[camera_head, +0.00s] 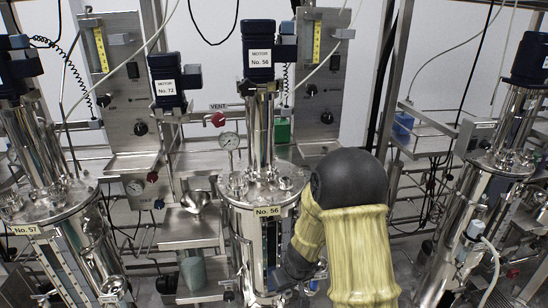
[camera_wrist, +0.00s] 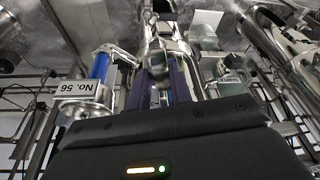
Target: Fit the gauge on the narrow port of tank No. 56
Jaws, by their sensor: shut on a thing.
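Tank No. 56 (camera_head: 268,211) is a polished steel vessel at the centre of the head view, with a blue motor labelled No. 56 (camera_head: 259,52) on top. Its label, upside down, also shows in the wrist view (camera_wrist: 78,88). A round white-faced gauge (camera_head: 229,141) stands upright at the tank's back left. I cannot tell what that gauge is fixed to. My gripper (camera_wrist: 165,90) is shut on a shiny metal part, mostly hidden between the dark fingers; I cannot tell whether it is a gauge. In the head view my gripper is low in front of the tank, partly behind my arm. The narrow port cannot be made out.
Tank No. 57 (camera_head: 25,229) stands at the left and another steel tank (camera_head: 465,225) at the right. A red-handled vent valve (camera_head: 217,119) is behind tank No. 56.

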